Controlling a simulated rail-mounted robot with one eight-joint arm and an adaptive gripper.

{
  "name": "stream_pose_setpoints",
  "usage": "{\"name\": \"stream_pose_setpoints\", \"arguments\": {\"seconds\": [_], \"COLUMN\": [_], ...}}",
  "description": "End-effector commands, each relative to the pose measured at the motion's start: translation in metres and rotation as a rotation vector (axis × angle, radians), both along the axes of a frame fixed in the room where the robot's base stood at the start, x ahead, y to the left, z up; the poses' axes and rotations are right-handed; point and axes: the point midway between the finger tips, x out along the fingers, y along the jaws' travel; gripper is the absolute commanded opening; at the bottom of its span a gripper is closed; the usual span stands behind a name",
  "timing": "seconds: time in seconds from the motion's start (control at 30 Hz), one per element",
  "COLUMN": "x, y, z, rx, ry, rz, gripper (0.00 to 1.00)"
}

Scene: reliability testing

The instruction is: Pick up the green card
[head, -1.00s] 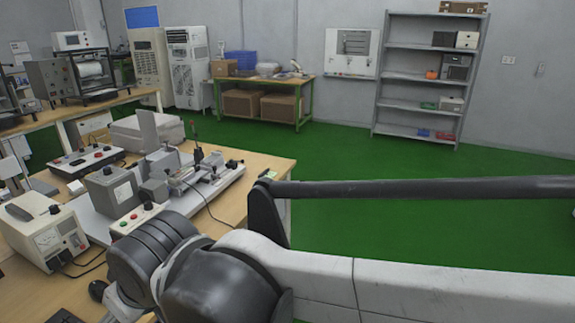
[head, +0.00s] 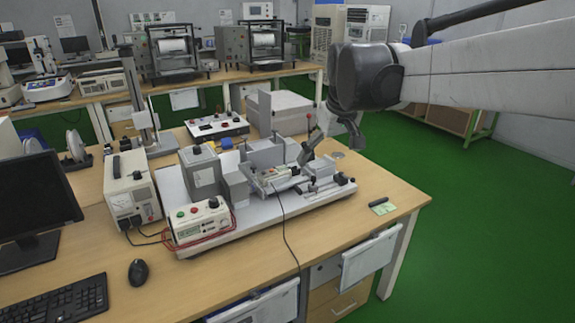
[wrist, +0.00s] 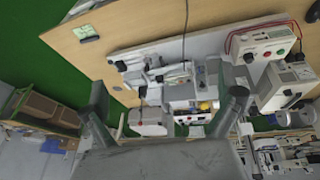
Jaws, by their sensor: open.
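A small pale green card (head: 382,207) lies flat near the right front corner of the wooden table (head: 300,255), with a short dark object (head: 377,201) at its upper edge. In the wrist view the card (wrist: 87,36) is at the upper left, with the dark object beside it. My gripper (wrist: 168,94) is open and empty, its two fingers spread wide over the view. In the head view my gripper (head: 346,130) hangs above the table's back right side, up and behind the card, well apart from it.
A test rig (head: 290,180) on a white base plate stands left of the card, with a thin cable running over the table's front edge. A monitor (head: 38,205), keyboard (head: 62,305) and mouse (head: 138,272) are at the left. Bare tabletop surrounds the card.

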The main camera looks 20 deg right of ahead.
Motion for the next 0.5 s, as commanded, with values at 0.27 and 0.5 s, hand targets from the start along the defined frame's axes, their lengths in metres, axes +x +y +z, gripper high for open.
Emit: {"name": "stream_pose_setpoints", "arguments": {"seconds": [0.27,0.5], "x": [0.076,0.13], "y": [-0.07,-0.137], "z": [-0.018,-0.051], "rx": [-0.01,-0.006], "ry": [0.091,0.168], "rz": [0.007,0.019], "gripper": [1.0,1.0]}}
